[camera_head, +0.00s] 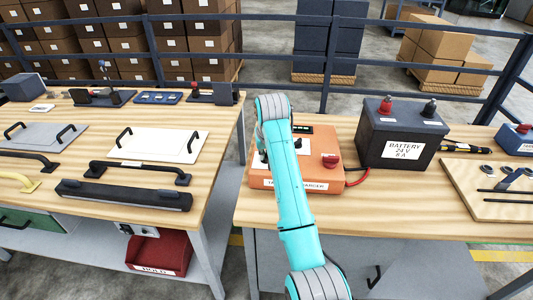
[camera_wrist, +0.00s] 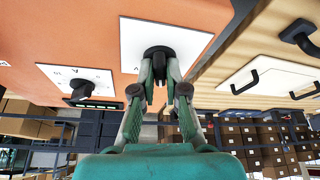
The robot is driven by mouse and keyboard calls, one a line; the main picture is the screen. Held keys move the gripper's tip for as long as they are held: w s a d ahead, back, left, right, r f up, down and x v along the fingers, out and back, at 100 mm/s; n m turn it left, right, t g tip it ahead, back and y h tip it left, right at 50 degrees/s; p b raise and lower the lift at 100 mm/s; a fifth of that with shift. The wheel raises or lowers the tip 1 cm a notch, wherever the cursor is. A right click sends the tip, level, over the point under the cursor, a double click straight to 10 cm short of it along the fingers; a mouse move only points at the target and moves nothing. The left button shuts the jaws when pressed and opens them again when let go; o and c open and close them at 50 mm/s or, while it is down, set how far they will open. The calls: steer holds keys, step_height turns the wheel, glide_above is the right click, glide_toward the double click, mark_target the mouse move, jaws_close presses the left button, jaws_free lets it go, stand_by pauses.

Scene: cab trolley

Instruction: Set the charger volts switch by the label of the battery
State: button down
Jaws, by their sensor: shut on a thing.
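The orange charger (camera_head: 320,173) stands on the right bench, partly hidden by my arm. The dark battery (camera_head: 420,137) stands right of it, with a white label (camera_head: 404,148) reading "BATTERY 24 V 8 A". In the wrist view, the charger face (camera_wrist: 90,20) carries two white plates with black knobs. My gripper (camera_wrist: 158,72) is shut on the knob (camera_wrist: 157,51) of the larger plate (camera_wrist: 190,40). The other knob (camera_wrist: 82,87) is free, on a plate marked "A". The gripped knob's scale and setting cannot be read. In the head view my arm hides the gripper.
A red knob (camera_head: 331,160) sits on the charger's right side, and a red cable (camera_head: 358,178) runs towards the battery. A wooden board (camera_head: 490,190) lies at the far right. The left bench (camera_head: 215,140) holds panels with handles. A dark rail (camera_head: 270,87) runs behind.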

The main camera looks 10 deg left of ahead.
steer(key=m+h, duration=0.1)
steer(key=m, duration=0.3)
steer(key=shift+a+m+h, duration=0.15)
steer(key=shift+m+h, duration=0.15)
steer(key=shift+h, duration=0.1)
steer(key=m, duration=0.2)
steer(key=m+h, duration=0.1)
steer(key=m, duration=0.1)
steer(key=shift+a+h, duration=0.1)
steer(key=shift+h, duration=0.2)
steer(key=shift+m+g, duration=0.3)
steer(key=c, duration=1.2)
jaws_free()
steer(key=v, duration=0.6)
steer(key=shift+s+a+r, duration=0.15)
steer(key=shift+r, duration=0.2)
steer(key=shift+s+r, duration=0.15)
steer(key=shift+r, duration=0.15)
